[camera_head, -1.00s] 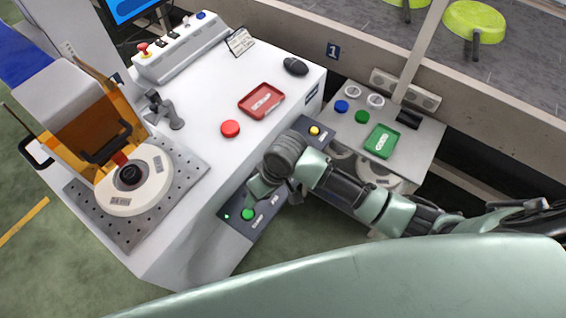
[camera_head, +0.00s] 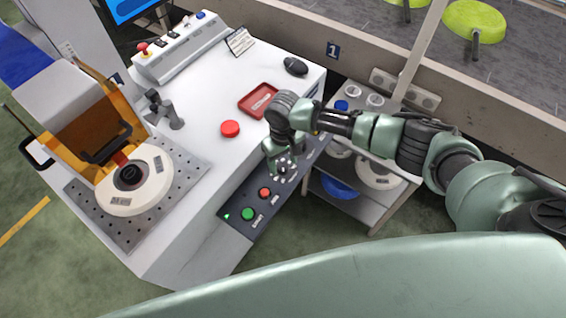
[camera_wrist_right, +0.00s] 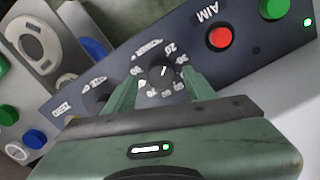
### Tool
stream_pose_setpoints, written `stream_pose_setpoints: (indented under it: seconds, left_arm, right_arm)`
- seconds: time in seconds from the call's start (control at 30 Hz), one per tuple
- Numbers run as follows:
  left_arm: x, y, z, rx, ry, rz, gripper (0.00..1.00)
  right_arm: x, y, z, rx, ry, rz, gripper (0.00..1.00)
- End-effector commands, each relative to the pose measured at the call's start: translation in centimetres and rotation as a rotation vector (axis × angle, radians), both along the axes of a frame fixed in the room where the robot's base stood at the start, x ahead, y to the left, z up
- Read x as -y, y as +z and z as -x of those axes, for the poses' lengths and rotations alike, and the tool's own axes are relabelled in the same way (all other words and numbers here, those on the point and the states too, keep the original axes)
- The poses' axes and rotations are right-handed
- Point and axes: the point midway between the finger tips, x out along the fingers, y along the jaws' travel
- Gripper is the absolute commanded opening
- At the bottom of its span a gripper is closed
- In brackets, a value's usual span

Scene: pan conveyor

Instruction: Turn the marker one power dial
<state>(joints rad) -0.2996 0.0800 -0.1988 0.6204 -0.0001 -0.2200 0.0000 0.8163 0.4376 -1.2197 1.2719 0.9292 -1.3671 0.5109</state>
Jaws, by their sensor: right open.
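The power dial (camera_wrist_right: 161,73) is a black knob with a white pointer line, ringed by white numbers on the dark control panel (camera_head: 240,205). In the right wrist view the two green fingers of my right gripper (camera_wrist_right: 160,82) are open, one on each side of the knob. I cannot tell whether they touch it. In the head view my right gripper (camera_head: 283,166) is over the panel and largely covers the dial. My left gripper is not in view.
A red button (camera_head: 265,193) and a green button (camera_head: 248,214) sit beside the dial on the panel. The white worktop holds a red tray (camera_head: 250,107), a red push button (camera_head: 230,129) and a marking fixture (camera_head: 145,200). A low shelf (camera_head: 385,205) stands to the right.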

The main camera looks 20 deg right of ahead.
Motion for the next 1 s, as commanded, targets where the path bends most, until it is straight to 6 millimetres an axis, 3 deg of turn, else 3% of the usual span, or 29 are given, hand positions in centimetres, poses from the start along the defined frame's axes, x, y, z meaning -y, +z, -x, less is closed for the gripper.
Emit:
stream_pose_setpoints:
  seconds: [0.13, 0.4, 0.6, 1.0]
  left_arm:
    - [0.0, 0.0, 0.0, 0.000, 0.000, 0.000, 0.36]
    - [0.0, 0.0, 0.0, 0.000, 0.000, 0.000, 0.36]
    - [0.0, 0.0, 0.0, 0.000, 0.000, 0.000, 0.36]
    - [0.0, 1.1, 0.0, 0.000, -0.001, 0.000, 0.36]
  right_arm:
    - [-0.1, -1.0, 0.0, 0.000, 0.001, -0.001, 0.55]
    - [0.0, -1.2, 0.0, 0.001, 0.002, 0.000, 0.55]
    - [0.0, -1.2, 0.0, 0.001, 0.002, 0.000, 0.00]
    - [0.0, -0.9, 0.0, 0.000, -0.063, -0.001, 0.00]
